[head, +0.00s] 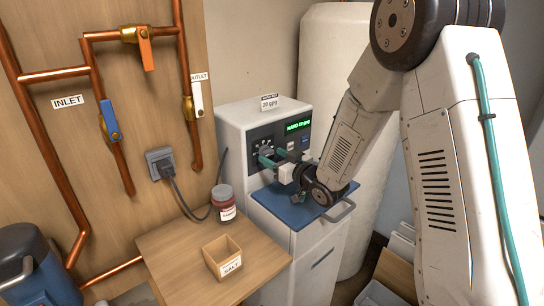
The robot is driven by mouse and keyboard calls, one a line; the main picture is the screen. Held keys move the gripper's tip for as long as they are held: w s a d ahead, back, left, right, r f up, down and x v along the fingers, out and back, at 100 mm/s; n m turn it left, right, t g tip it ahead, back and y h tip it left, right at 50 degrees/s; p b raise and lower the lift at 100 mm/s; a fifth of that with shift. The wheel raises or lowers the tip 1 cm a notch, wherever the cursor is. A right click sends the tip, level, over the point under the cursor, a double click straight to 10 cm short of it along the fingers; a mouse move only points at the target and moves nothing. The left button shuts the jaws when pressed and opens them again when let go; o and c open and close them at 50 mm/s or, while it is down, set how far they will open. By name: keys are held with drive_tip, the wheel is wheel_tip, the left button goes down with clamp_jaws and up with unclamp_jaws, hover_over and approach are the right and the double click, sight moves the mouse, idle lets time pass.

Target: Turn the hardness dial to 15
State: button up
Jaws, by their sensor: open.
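The hardness dial (264,148) is on the dark front panel of the white softener cabinet (233,121). Its pointer is too small to read. The green display (298,126) beside it seems to read "HARD 20 gpg", but the digits are small. My gripper (272,158) is open, its teal fingers pointing left at the panel, just in front of and below the dial. I cannot tell whether the fingers touch the dial. The fingers and wrist hide part of the lower panel.
A blue lid with a handle (293,207) lies below my wrist. Copper pipes (122,167) with valves run on the left wall.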

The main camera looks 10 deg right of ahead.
drive_tip(key=shift+w+a, duration=0.35)
drive_tip(key=shift+w, duration=0.3)
drive_tip(key=c, duration=1)
drive_tip(key=shift+m, duration=0.3)
drive_tip(key=m, duration=0.3)
drive_tip(key=shift+m, duration=2.5)
